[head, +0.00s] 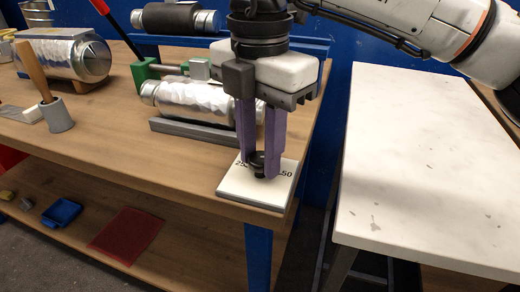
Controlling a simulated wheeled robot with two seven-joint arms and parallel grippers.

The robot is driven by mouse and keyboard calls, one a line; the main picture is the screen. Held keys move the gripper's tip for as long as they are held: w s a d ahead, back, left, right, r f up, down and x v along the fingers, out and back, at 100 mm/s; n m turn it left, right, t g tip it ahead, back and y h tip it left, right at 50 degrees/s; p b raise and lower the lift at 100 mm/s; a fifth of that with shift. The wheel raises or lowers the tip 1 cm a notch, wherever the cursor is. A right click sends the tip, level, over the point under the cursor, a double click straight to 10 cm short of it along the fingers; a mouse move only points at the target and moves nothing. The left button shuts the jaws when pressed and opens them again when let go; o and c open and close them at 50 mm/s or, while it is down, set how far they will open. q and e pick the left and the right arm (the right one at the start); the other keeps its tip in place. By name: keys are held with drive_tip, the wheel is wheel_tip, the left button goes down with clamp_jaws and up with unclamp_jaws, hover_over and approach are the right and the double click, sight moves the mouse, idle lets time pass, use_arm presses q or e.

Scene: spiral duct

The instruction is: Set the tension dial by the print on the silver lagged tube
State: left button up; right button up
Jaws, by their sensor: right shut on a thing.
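The tension dial is a small dark knob (257,160) on a pale square plate (258,190) at the right front corner of the wooden bench. The print "25" shows left of the knob and "50" right of it; the rest of the scale is hidden. My right gripper (260,170) points down with its purple fingers shut on the knob. The silver lagged tube (185,102) lies behind the plate on a grey rest, its right end partly hidden by my gripper. I cannot read any print on it. My left gripper is not in view.
A green clamp (143,72) stands behind the tube. A larger silver duct (62,55) and a wooden-handled tool (58,112) are to the left. A dark-wrapped tube (178,18) lies at the back. A white table (430,170) stands right, across a gap.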

sight(260, 158)
drive_tip(key=shift+r, duration=0.1)
drive_tip(key=o, duration=1)
drive_tip(key=shift+o, duration=0.2)
wheel_tip(260, 158, up, 10)
drive_tip(key=p, duration=0.1)
drive_tip(key=shift+p, duration=0.4)
